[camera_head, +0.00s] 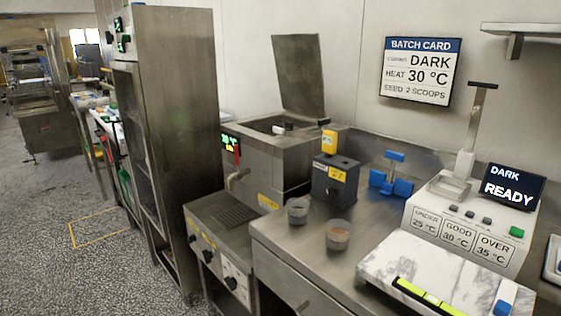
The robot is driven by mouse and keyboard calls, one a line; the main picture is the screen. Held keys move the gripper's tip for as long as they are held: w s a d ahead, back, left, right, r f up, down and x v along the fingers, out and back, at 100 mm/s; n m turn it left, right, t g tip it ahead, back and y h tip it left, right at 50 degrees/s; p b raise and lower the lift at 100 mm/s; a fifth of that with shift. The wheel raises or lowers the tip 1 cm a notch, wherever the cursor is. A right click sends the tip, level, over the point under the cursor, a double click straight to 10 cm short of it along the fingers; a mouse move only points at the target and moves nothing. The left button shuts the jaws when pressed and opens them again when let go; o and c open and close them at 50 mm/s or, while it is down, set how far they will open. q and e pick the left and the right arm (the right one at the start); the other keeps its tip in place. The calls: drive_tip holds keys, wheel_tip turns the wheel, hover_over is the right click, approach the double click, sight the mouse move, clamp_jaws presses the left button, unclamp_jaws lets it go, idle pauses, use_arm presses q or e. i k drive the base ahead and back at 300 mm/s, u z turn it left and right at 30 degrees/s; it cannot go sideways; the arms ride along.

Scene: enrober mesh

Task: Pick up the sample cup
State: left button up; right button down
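Two small, clear, greyish cups stand upright on the steel counter (290,245), near its front edge. The farther cup (297,210) is close to the dark box with the yellow top. The nearer cup (338,236) is a little to the right and seems to hold something brownish. I cannot tell which of them is the sample cup. Neither of my grippers shows in the head view.
Behind the cups are a dark box (334,182) and a blue valve-like fixture (391,176). A steel tank (266,160) with a raised lid stands left. A white tester (470,222), a marble slab (440,268) and a READY display (512,187) are right.

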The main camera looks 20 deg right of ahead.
sight(298, 211)
drive_tip(key=u, duration=0.8)
drive_tip(key=i, duration=1.8)
drive_tip(key=z, duration=2.7)
